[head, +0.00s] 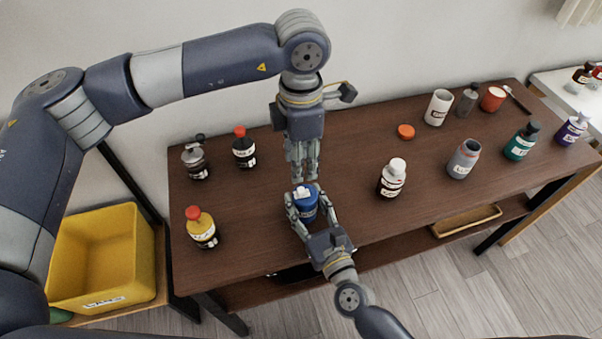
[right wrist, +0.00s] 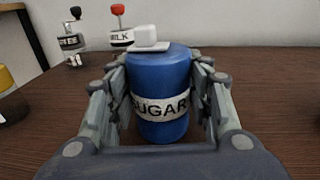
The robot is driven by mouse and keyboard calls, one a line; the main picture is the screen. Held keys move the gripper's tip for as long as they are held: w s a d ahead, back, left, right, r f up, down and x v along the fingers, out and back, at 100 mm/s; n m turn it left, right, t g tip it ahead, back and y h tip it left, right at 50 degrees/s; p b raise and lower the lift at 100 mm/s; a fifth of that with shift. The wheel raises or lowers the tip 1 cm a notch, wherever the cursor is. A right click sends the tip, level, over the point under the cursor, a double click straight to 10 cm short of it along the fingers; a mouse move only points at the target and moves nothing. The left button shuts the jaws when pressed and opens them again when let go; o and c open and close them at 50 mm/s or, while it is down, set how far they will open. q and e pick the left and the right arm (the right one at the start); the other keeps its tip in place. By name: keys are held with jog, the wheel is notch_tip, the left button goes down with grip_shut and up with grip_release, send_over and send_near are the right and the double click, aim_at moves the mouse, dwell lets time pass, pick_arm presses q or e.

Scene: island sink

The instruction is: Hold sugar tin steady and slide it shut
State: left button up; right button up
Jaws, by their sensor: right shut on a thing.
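The sugar tin (head: 305,205) is a blue cylinder standing upright on the brown table. Its SUGAR label (right wrist: 161,107) faces the right wrist camera. A white sliding lid (right wrist: 146,39) with a block-shaped knob sits on top, offset to the left in that view and overhanging the tin's edge. My right gripper (head: 303,215) is shut around the tin, with a finger on either side. My left gripper (head: 302,176) points down just behind and above the tin, apart from the lid. Its fingers look close together, but their opening is unclear.
A milk bottle (head: 244,150), a grinder (head: 195,160) and a yellow bottle (head: 202,230) stand left. A white-capped bottle (head: 391,180) stands right, with several more containers beyond. An orange lid (head: 405,131) lies behind. A yellow bin (head: 100,262) is left of the table.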

pick_arm(q)
jog(key=shift+r, duration=1.7)
pick_arm(e)
jog(key=o, duration=1.2)
jog(key=shift+s, duration=0.1)
